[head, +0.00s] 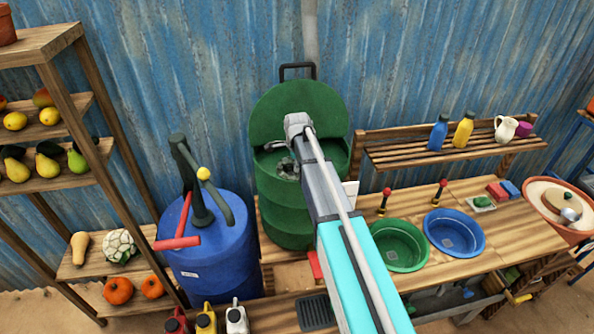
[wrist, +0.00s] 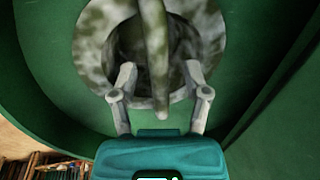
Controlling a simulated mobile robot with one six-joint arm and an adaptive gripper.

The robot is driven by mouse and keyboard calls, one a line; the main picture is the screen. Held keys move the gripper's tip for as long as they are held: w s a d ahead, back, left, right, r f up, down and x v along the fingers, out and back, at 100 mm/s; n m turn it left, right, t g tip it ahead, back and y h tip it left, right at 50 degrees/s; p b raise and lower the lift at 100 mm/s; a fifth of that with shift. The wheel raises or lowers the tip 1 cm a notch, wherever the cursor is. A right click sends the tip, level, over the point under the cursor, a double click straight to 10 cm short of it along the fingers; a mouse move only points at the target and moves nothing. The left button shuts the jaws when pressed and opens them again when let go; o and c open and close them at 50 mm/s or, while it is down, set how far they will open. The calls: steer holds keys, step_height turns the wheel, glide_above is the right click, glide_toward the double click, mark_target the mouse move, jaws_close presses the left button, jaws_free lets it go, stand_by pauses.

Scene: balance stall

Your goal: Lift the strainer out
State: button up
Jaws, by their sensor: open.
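The strainer (wrist: 207,35) looks like a mottled grey-green ring with a dark middle, set inside the green barrel (head: 285,212). Its upright bar-like handle (wrist: 153,35) crosses the opening in the wrist view. My gripper (wrist: 160,72) is open, with one finger on each side of the handle's lower end. I cannot tell whether either finger touches it. In the head view my arm reaches into the barrel's mouth and hides part of the strainer.
The barrel's round green lid (head: 300,108) stands open behind. A blue barrel (head: 212,262) with a pump is at left. A wooden counter (head: 455,275) at right bears a green basin (head: 398,244) and a blue basin (head: 455,232). Barrel walls surround my gripper closely.

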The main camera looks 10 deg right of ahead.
jaws_close()
stand_by(0.4)
steer(key=shift+r, duration=0.15)
step_height(320, 180, up, 3)
steer(key=p, duration=0.3)
steer(key=shift+f, duration=0.2)
steer(key=s+d+r+p, duration=0.8)
steer(key=s+r+p, duration=0.2)
steer(key=s, duration=0.1)
steer(key=shift+s+d, duration=0.15)
stand_by(0.6)
